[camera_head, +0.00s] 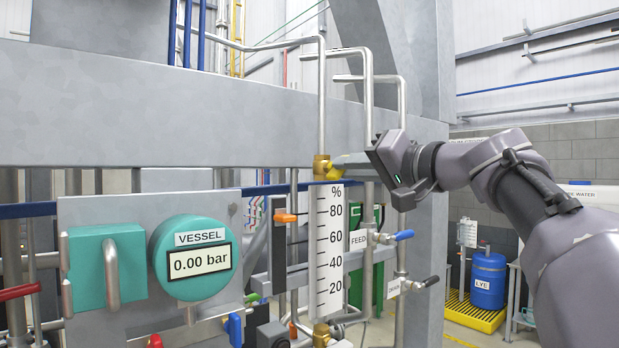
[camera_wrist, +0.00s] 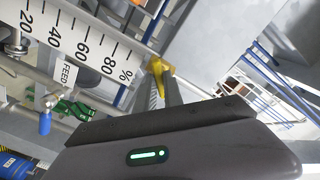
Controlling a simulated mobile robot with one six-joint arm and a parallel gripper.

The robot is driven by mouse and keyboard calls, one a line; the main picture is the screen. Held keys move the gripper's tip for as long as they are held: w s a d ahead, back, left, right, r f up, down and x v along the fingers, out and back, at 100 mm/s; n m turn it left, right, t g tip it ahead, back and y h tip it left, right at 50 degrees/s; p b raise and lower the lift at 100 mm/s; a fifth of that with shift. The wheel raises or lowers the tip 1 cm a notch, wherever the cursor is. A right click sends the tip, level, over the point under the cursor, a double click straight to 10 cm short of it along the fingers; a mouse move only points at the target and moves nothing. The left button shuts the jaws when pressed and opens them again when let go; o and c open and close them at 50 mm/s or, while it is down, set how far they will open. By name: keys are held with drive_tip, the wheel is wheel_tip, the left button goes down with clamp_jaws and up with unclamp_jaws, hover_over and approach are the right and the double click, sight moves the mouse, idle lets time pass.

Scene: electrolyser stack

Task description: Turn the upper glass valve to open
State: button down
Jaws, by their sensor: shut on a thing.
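The upper glass valve (camera_head: 322,167) is a brass body with a yellow handle at the top of the white percent scale (camera_head: 329,250). My gripper (camera_head: 340,167) reaches in from the right, its fingers pointing left at the valve. The fingers are shut on the yellow handle (camera_wrist: 157,68), which shows at their tips in the wrist view beside the 80 end of the scale. Most of the handle is hidden by the fingers in the head view. A lower brass valve (camera_head: 321,332) sits at the bottom of the scale.
Vertical steel pipes (camera_head: 367,100) stand just behind my gripper. A blue-handled FEED valve (camera_head: 400,236) and a black-handled drain valve (camera_head: 427,282) lie below it. A teal VESSEL gauge (camera_head: 194,258) reads 0.00 bar at left. A grey beam (camera_head: 170,115) runs behind.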

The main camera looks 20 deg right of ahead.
drive_tip(key=shift+n, duration=0.3)
drive_tip(key=shift+n+b, duration=1.65)
drive_tip(key=shift+n, duration=0.55)
